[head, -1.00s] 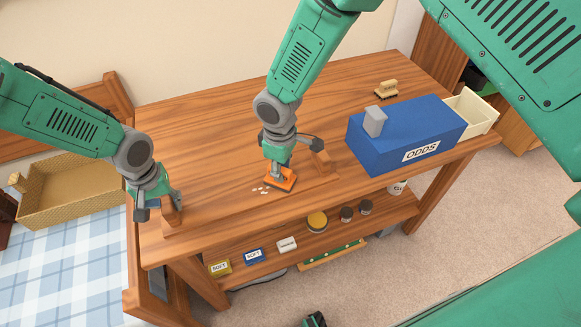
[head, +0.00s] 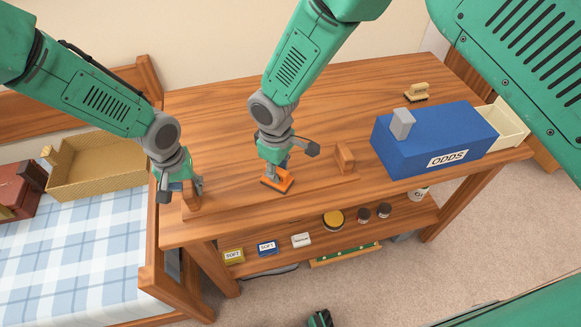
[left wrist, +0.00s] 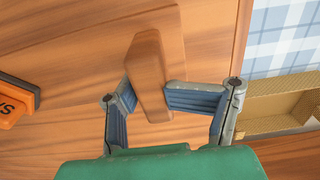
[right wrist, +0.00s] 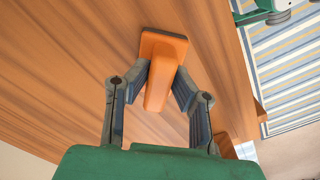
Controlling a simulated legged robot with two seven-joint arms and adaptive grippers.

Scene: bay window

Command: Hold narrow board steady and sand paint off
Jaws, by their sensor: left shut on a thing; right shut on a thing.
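The narrow board (head: 318,186) lies flat on the wooden bench, with an upright wooden block at each end. My left gripper (head: 192,190) is shut on the left block (left wrist: 148,60), which shows between its fingers in the left wrist view. My right gripper (head: 274,168) is shut on the handle of an orange sanding block (right wrist: 163,50). In the head view the sanding block sits down on the board, left of its middle. No white paint shows on the board now; the surface beneath the sander is hidden. The right block (head: 345,157) stands free.
A blue box marked ODDS (head: 430,145) with an open cream drawer (head: 502,122) stands at the bench's right. A brush (head: 416,93) lies behind it. Tins and small boxes sit on the lower shelf (head: 290,256).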

